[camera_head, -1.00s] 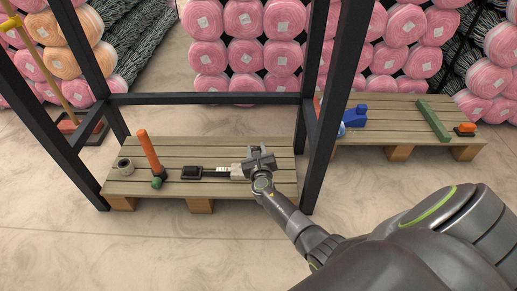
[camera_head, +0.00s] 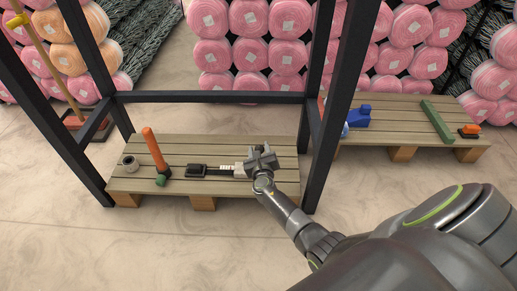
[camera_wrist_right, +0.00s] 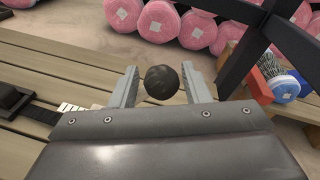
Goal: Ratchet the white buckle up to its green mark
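The white buckle (camera_head: 240,170) sits on a dark strap on the near wooden pallet, directly left of my right gripper. White graduated marks (camera_head: 225,169) show on the strap left of the buckle, and a black block (camera_head: 196,171) is at its left end. A white marked strip (camera_wrist_right: 74,107) shows in the wrist view. My right gripper (camera_head: 262,158) is over the right part of the pallet. In the wrist view its fingers (camera_wrist_right: 162,84) are apart on either side of a dark round knob (camera_wrist_right: 162,82), with a gap on the left. I cannot make out the green mark. My left gripper is not in view.
An orange rod (camera_head: 154,148), a green piece (camera_head: 161,180) and a grey ring (camera_head: 129,161) are on the left of the pallet (camera_head: 225,148). A dark frame post (camera_head: 330,110) rises to the right of my gripper. The second pallet holds a blue object (camera_head: 359,117).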

